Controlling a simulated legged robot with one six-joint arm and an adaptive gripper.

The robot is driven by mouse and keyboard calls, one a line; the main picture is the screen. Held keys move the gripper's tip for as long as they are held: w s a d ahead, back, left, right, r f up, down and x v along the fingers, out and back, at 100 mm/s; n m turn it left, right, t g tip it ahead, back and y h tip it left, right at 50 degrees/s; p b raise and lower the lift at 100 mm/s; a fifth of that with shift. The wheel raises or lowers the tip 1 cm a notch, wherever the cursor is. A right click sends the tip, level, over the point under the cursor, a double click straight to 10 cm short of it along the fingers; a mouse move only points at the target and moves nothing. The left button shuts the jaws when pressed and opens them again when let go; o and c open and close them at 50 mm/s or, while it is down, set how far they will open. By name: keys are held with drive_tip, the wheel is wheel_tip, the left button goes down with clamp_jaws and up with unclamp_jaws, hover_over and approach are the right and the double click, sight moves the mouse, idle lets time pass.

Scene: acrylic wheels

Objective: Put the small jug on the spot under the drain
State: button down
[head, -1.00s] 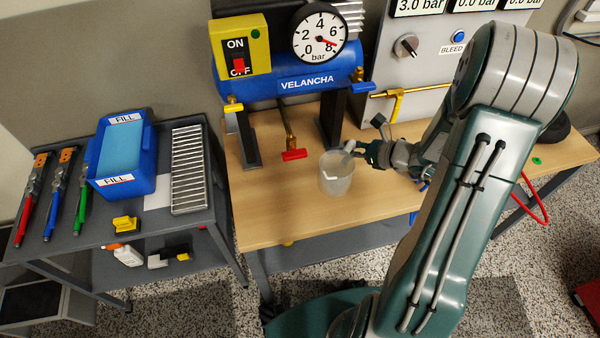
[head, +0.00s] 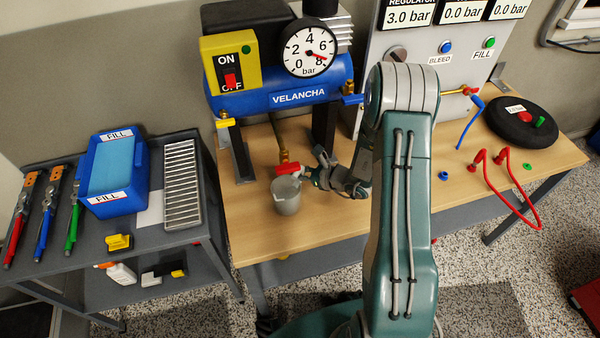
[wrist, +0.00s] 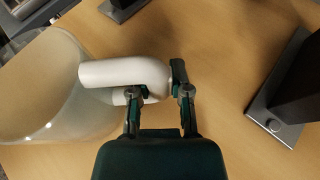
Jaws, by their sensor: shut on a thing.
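The small jug (head: 286,198), pale and translucent, is upright near the front of the wooden bench. It also shows in the wrist view (wrist: 40,95), with a white handle (wrist: 125,74). My gripper (head: 318,178) is shut on this handle; its fingers (wrist: 158,92) straddle it in the wrist view. The drain, a brass pipe with a red lever (head: 287,169), comes down from the blue compressor tank (head: 285,92). The jug is just in front of the red lever in the head view. I cannot tell whether the jug touches the bench. The spot is not clearly visible.
Two dark compressor legs (head: 241,155) stand either side of the drain. A gauge panel (head: 440,45) is behind my arm. A black tyre (head: 522,120) and red hose (head: 510,185) are at right. A grey cart (head: 110,245) with a blue bin (head: 118,172) is at left.

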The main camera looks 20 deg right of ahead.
drive_tip(key=shift+f, duration=0.2)
drive_tip(key=c, duration=0.6)
unclamp_jaws()
drive_tip(key=shift+r, duration=0.1)
drive_tip(key=v, duration=1.2)
